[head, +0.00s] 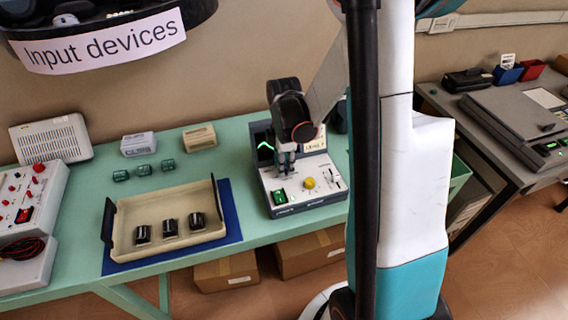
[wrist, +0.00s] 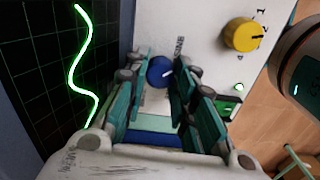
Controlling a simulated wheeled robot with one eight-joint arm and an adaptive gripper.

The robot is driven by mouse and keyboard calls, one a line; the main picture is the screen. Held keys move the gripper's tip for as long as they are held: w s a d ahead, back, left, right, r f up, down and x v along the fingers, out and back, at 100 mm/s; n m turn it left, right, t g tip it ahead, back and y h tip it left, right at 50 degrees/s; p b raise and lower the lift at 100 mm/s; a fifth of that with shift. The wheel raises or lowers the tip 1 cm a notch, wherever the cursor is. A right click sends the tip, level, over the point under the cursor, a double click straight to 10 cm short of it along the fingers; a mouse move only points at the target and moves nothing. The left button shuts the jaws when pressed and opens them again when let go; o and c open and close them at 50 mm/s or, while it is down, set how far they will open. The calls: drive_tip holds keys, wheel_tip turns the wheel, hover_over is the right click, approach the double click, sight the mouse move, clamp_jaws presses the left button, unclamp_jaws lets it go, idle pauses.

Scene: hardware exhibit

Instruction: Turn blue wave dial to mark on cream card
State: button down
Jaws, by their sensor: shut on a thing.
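The blue wave dial (wrist: 159,71) is on the pale face of the instrument (head: 300,190). In the wrist view it sits between the two fingers of my gripper (wrist: 160,76), and a white pointer line shows on it. In the head view my gripper (head: 287,160) reaches down to the instrument's face, and its fingers hide the dial. My gripper is shut on the dial. The cream card (head: 315,143) stands at the instrument's upper right with small dark writing, too small to read surely. The dark screen (wrist: 45,70) shows a wavy green trace.
A yellow knob (head: 309,183) and a green switch (head: 280,197) are close to my gripper. To the left, a cream tray (head: 190,240) with black knobs lies on a blue mat (head: 229,205). Small boxes (head: 138,144) stand behind it on the green table (head: 90,185).

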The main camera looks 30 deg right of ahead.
drive_tip(key=m, duration=0.4)
drive_tip(key=m+b, duration=0.1)
drive_tip(key=m, duration=0.3)
drive_tip(key=shift+m, duration=0.3)
drive_tip(key=m, duration=0.4)
drive_tip(key=shift+m, duration=2.3)
drive_tip(key=c, duration=2.4)
unclamp_jaws()
drive_tip(key=c, duration=1.6)
unclamp_jaws()
